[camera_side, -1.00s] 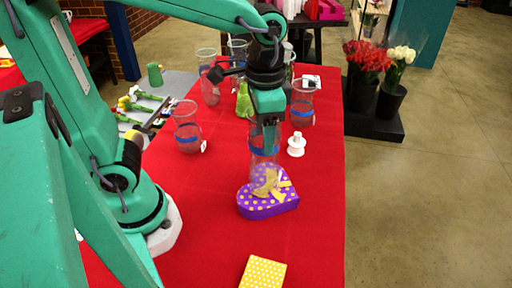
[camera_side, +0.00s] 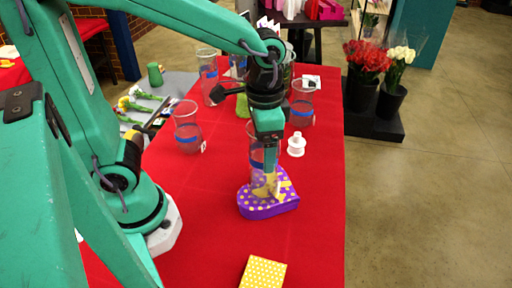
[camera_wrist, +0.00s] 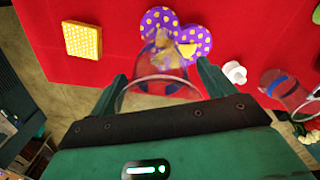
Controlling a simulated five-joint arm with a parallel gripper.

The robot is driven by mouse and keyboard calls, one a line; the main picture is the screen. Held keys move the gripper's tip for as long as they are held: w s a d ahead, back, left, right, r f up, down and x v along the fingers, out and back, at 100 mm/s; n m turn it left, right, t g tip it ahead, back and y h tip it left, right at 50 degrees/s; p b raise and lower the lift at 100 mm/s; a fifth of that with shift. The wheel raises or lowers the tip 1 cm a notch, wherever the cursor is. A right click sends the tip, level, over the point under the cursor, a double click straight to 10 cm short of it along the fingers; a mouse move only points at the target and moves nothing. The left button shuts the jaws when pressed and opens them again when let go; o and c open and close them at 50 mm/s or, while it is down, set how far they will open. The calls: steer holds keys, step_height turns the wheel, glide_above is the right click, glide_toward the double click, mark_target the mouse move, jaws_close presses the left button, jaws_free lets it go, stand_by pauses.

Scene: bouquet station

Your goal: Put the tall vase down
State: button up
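The tall vase (camera_side: 257,165) is clear glass with a blue band. My gripper (camera_side: 269,138) is shut on its upper part and holds it roughly upright. In the wrist view the vase (camera_wrist: 158,67) lies between the two fingers of my gripper (camera_wrist: 163,82). Its lower end overlaps a purple heart-shaped box (camera_side: 268,206) with yellow dots and a gold bow. The box also shows past the vase's foot in the wrist view (camera_wrist: 196,36). I cannot tell whether the foot touches the box or hangs above it.
Another banded vase (camera_side: 187,128) stands to the left, and one (camera_side: 302,105) stands behind right. A white spool (camera_side: 296,145) is close on the right. A yellow dotted box (camera_side: 263,272) lies at the front. Red tablecloth (camera_side: 215,225) is bare around the heart box.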

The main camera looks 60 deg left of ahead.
steer(key=shift+r, duration=0.1)
step_height(320, 180, up, 12)
stand_by(1.0)
steer(key=shift+o, duration=0.2)
steer(key=shift+r, duration=0.15)
